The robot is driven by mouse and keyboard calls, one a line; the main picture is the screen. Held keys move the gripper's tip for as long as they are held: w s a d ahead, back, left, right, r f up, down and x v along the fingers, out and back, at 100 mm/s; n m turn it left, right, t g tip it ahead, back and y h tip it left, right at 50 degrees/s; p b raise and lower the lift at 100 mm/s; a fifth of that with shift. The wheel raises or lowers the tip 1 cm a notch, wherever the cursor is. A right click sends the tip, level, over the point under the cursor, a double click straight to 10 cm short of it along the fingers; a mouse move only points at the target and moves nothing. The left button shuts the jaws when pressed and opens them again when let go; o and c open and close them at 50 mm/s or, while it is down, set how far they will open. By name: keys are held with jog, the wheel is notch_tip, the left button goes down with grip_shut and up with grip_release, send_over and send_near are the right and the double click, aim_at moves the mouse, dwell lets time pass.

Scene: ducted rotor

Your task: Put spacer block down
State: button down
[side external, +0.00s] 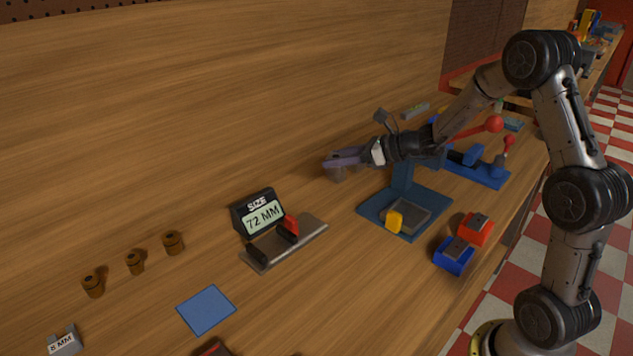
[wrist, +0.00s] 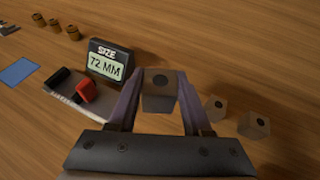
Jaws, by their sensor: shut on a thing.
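In the wrist view the spacer block (wrist: 160,99) is upright and clasped from both sides. In the side external view my gripper (side external: 346,157) is near the wooden back wall, to the right of the size display, and the block is only partly visible under the fingers. I cannot tell whether the block's underside touches the bench.
Two similar grey blocks (wrist: 215,108) (wrist: 255,125) stand on the bench just right of my gripper. The size display (side external: 261,212), reading 72 MM, stands behind a gauge with a red slider (side external: 291,226). A blue square (side external: 206,309) lies bare. A blue fixture (side external: 375,211) stands right.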

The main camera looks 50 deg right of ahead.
jog(key=w+f, duration=0.2)
jog(key=w+d+f, duration=0.1)
jog(key=w+f, duration=0.1)
jog(key=w, duration=0.1)
jog(key=w+f, duration=0.3)
jog(key=shift+w+d, duration=0.1)
jog(key=shift+d, duration=0.1)
jog(key=shift+w+f, duration=0.15)
jog(key=shift+f, duration=1.6)
jog(key=shift+f, duration=0.15)
jog(key=shift+c, duration=1.7)
grip_release()
